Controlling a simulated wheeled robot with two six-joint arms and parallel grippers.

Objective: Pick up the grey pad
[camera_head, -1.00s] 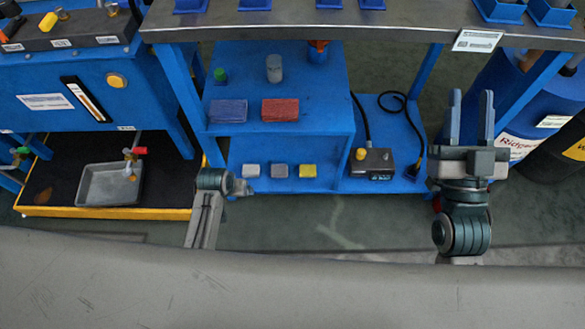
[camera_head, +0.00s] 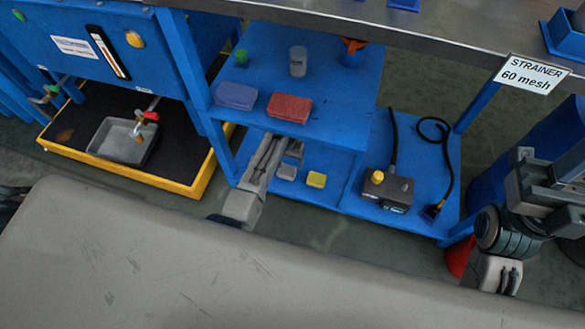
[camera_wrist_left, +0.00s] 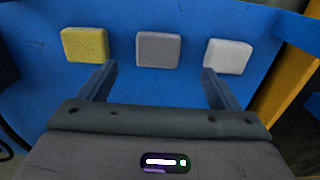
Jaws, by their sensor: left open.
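The grey pad (camera_head: 286,172) lies on the lower blue shelf beside the yellow pad (camera_head: 316,180). In the left wrist view the grey pad (camera_wrist_left: 158,49) is in the middle, with the yellow pad (camera_wrist_left: 85,45) left and the white pad (camera_wrist_left: 228,56) right. My left gripper (camera_wrist_left: 158,70) is open and empty, its fingertips either side of the grey pad's line and short of it. In the head view my left gripper (camera_head: 292,148) is just above the grey pad, and my arm hides the white pad. My right gripper (camera_head: 548,158) is open and empty at the right edge.
The upper shelf (camera_head: 345,125) overhangs close by, carrying a blue-purple block (camera_head: 236,96) and a red block (camera_head: 290,108). A grey box with a yellow knob (camera_head: 386,188) and black cables stands right of the pads. A yellow-edged tray stand (camera_head: 200,180) is at left.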

